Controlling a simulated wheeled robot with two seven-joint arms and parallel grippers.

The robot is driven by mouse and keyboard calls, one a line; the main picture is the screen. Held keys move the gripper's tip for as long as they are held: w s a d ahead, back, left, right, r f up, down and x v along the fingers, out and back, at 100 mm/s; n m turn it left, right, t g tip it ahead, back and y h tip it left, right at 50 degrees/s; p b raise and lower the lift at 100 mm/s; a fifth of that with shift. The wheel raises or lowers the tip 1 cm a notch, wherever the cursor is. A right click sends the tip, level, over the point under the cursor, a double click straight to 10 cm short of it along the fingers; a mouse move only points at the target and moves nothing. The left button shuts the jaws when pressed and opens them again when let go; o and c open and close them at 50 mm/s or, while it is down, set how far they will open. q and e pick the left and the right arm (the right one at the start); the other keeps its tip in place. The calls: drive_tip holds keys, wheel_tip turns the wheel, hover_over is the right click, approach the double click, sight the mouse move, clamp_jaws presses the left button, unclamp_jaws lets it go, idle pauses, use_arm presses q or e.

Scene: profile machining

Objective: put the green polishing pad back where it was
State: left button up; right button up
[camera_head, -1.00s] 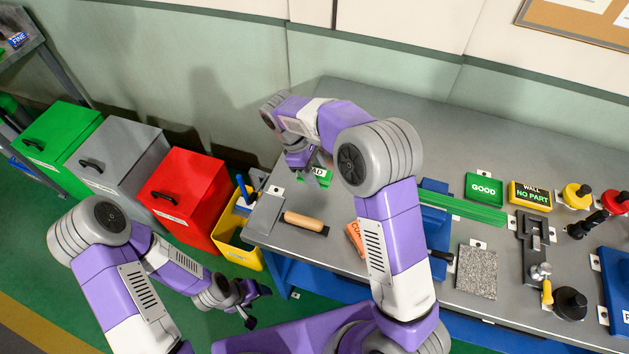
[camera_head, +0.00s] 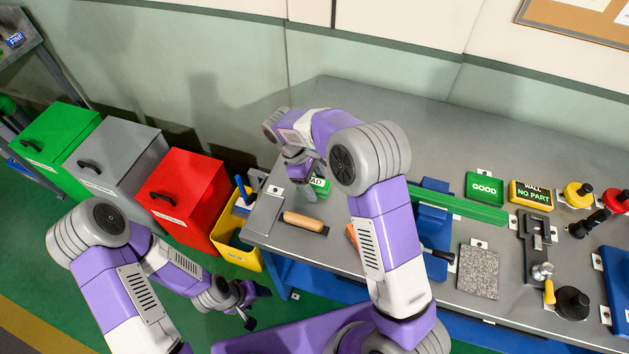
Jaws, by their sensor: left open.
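The green polishing pad (camera_head: 321,186), with white letters ending in "AD", is at the far left part of the grey workbench. My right gripper (camera_head: 308,189) is at its left side, fingers down. The pad has shifted together with this gripper, so the gripper appears shut on it. The fingertips are partly hidden, and I cannot tell whether the pad touches the bench. My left gripper (camera_head: 247,302) is open and empty, low over the floor in front of the yellow bin.
A wooden-handled tool (camera_head: 305,222) lies near the bench's (camera_head: 280,240) front left. An orange item (camera_head: 351,235) is partly behind my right arm. A yellow bin (camera_head: 243,258) stands left.

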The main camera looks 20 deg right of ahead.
drive_tip(key=p+v, duration=0.2)
drive_tip(key=v, duration=1)
drive_tip(key=shift+r, duration=0.25)
